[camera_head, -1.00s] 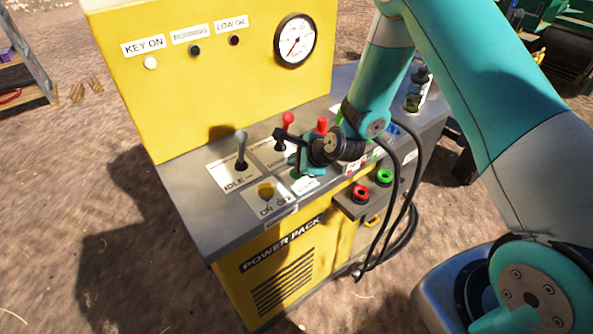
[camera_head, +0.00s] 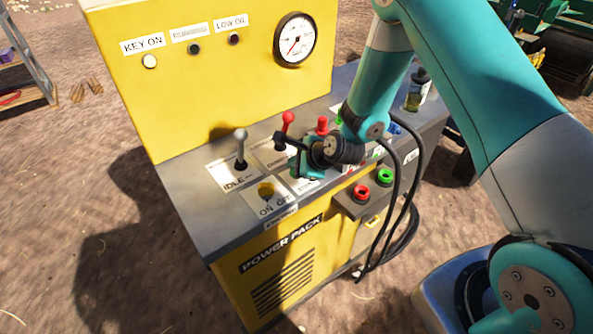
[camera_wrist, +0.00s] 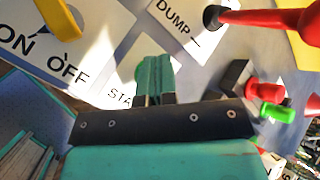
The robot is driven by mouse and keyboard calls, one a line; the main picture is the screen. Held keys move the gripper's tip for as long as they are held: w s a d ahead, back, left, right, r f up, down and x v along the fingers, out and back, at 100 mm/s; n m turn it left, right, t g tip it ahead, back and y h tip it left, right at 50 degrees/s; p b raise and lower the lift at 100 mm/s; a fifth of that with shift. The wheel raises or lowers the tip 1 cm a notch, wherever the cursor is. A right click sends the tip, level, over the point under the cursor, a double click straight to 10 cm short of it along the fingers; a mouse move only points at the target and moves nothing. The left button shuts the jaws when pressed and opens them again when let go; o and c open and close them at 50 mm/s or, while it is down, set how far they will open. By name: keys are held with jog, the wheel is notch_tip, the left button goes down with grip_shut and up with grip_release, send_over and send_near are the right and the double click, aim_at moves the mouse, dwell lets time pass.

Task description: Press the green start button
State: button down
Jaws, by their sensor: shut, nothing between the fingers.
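My gripper (camera_head: 297,163) is shut and empty, low over the grey panel of the yellow power pack (camera_head: 215,85). In the wrist view its teal fingertips (camera_wrist: 155,72) point down at a white label plate (camera_wrist: 118,95) whose visible letters read "STA". A green button (camera_head: 384,176) beside a red button (camera_head: 361,192) sits on the side box, right of and below my gripper.
Beside my gripper stand a grey-knobbed IDLE lever (camera_head: 241,142), a red-knobbed lever (camera_head: 288,123), a red knob (camera_head: 322,126) and the yellow ON/OFF switch (camera_head: 266,190). A bottle (camera_head: 417,93) stands at the panel's far right.

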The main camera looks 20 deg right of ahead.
jog(key=shift+f, duration=0.4)
jog(key=shift+r, duration=0.15)
dwell(0.4)
jog(key=shift+r+p, duration=0.6)
jog(key=shift+r, duration=0.25)
jog(key=shift+r, duration=0.15)
notch_tip(320, 180, up, 5)
jog(key=p, duration=0.4)
dwell(0.5)
